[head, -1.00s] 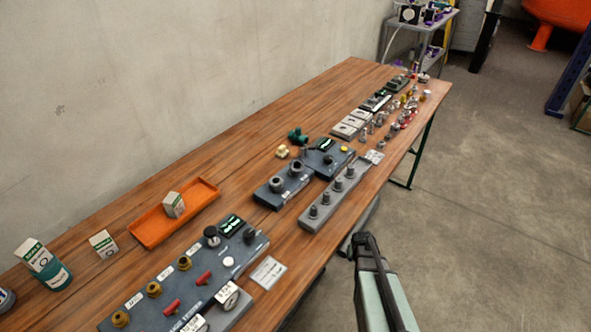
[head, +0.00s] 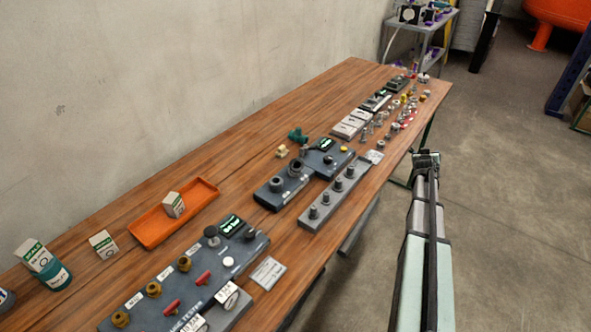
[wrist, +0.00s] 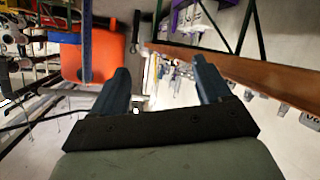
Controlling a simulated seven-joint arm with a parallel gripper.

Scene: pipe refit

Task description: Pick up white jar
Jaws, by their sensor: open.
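I cannot pick out a white jar for certain. At the left edge of the head view, a small rounded container (head: 5,299) is cut off by the frame. Beside it stands a teal container (head: 56,277) with a pale box (head: 35,254) against it. My gripper (head: 426,158) is beyond the bench's right edge, far from these things. In the wrist view my gripper (wrist: 163,68) has its two blue fingers apart, with nothing held between them.
The wooden bench (head: 322,90) carries an orange tray (head: 150,232), a grey control panel (head: 190,275), a row of pegs on a block (head: 335,197) and several small fittings at its far end. The floor (head: 490,220) on the right is clear.

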